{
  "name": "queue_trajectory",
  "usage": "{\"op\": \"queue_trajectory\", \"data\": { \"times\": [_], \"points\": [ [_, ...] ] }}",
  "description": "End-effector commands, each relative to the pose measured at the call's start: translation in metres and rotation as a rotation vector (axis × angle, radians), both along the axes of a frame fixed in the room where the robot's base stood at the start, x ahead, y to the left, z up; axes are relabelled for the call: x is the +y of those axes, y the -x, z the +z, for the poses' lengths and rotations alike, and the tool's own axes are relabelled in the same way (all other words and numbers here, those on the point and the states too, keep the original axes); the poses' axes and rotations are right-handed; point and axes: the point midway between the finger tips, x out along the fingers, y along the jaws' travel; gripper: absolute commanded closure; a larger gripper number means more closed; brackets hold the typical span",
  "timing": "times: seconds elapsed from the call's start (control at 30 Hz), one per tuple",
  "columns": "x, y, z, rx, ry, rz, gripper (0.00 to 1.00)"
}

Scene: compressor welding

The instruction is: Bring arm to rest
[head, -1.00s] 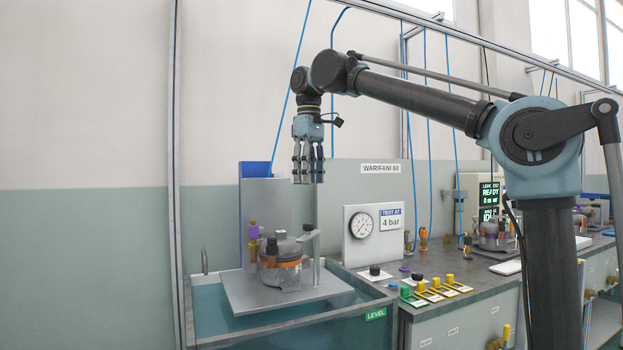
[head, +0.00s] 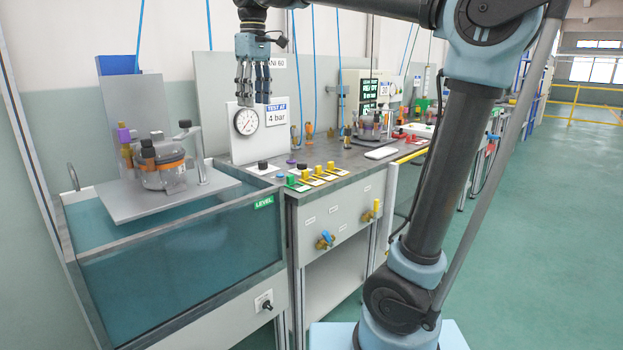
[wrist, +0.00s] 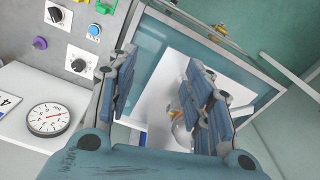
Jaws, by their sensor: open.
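My gripper (head: 253,84) hangs fingers down from my raised arm, in front of the gauge panel in the head view. In the wrist view its two finger sets (wrist: 160,105) stand apart with nothing held between them. The compressor (head: 160,163), with an orange band and purple and orange fittings, sits on the grey plate (head: 120,208) over the water tank (head: 170,268). It is below and left of my gripper in the head view, clear of it. The wrist view shows part of the compressor (wrist: 180,130) beyond the fingers.
A pressure gauge (head: 246,121) stands on the bench behind the gripper. Colored valves and knobs (head: 310,175) line the bench front. Blue hoses (head: 315,65) hang behind. More stations stretch back right. The green floor (head: 540,230) at right is open.

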Motion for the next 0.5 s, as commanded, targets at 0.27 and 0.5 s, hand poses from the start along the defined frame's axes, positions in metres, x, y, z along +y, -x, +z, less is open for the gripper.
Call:
{"op": "queue_trajectory", "data": {
  "times": [0.27, 0.5],
  "points": [
    [-0.114, -0.005, -0.079, -0.024, -0.025, -0.251, 0.54],
    [-0.199, 0.016, -0.157, -0.049, -0.043, -0.460, 0.54]
  ]
}}
